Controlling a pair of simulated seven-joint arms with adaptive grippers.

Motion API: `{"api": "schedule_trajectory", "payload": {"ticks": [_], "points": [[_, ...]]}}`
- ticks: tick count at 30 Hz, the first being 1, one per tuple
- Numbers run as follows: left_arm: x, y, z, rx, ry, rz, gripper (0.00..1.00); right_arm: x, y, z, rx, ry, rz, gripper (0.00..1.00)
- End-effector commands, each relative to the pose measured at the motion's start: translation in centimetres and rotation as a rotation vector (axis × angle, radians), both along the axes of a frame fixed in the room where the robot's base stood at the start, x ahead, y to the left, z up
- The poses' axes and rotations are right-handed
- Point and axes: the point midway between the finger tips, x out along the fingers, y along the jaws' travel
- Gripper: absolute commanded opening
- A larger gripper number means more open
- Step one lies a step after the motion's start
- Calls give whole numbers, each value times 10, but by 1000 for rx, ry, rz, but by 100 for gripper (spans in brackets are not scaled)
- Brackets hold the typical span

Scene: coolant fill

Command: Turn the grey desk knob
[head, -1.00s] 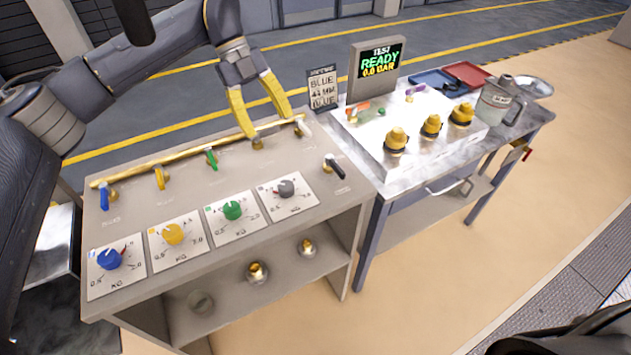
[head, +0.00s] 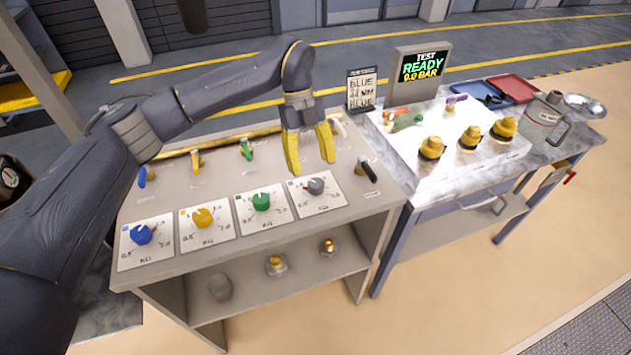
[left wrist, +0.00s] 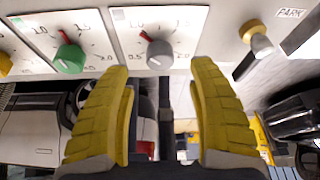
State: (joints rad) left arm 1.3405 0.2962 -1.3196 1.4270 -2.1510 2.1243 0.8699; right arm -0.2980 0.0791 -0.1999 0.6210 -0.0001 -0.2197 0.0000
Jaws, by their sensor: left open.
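The grey desk knob (head: 316,186) sits on a white dial card (head: 326,203) at the right end of the row of dials. It also shows in the left wrist view (left wrist: 160,54), upper middle, between and beyond my fingertips. My left gripper (head: 311,172) is open, with its yellow fingers pointing down just above and behind the knob, apart from it. Nothing is between the fingers. My right gripper is not in view.
Green (head: 261,201), yellow (head: 203,217) and blue (head: 141,234) knobs stand to the left. A black-handled lever (head: 367,170) stands to the right. Several valve levers and a brass pipe (head: 215,143) run behind. A steel workbench (head: 425,188) adjoins on the right.

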Motion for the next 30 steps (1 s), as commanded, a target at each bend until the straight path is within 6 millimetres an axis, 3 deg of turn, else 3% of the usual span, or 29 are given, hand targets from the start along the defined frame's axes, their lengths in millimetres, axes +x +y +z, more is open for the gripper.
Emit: {"api": "schedule_trajectory", "payload": {"ticks": [6, 12, 27, 30], "points": [[-12, -6, -31, 0, 1, 0, 59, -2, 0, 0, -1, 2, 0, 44], [-17, -9, -47, 0, 0, -1, 59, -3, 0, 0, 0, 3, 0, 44], [-20, -10, -54, 0, 0, -1, 59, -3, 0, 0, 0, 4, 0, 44], [-20, -10, -54, 0, 0, -1, 50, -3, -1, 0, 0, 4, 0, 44]]}}
